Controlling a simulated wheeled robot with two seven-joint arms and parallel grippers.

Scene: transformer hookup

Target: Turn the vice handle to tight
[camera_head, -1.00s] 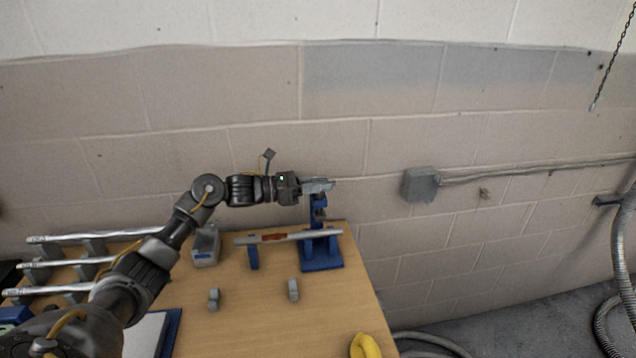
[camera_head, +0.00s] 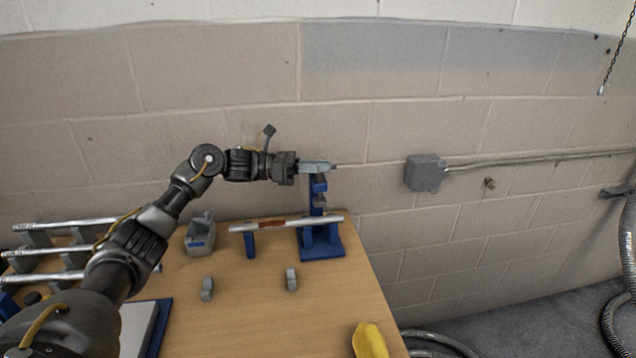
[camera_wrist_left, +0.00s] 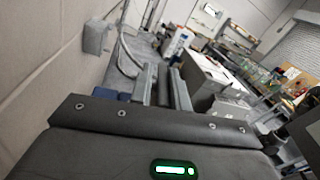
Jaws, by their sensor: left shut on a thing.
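The blue vice (camera_head: 321,242) stands at the right back of the table, with a silver bar (camera_head: 285,224) lying level through it and over a small blue support (camera_head: 250,244). The bar has a reddish-brown band. My left gripper (camera_head: 322,167) is at the top of the vice, its grey fingers level and pointing right. It is shut on the vice handle, which the fingers mostly hide; a small tip (camera_head: 336,166) shows past them. The left wrist view shows the two fingers (camera_wrist_left: 165,88) close together. My right gripper is not in view.
A grey wall box (camera_head: 425,173) with conduit is right of the vice. A grey-white holder (camera_head: 201,235), two small grey blocks (camera_head: 291,279), silver rods on a rack (camera_head: 65,250) and a yellow object (camera_head: 369,341) are on the table (camera_head: 250,318). The table's middle front is bare.

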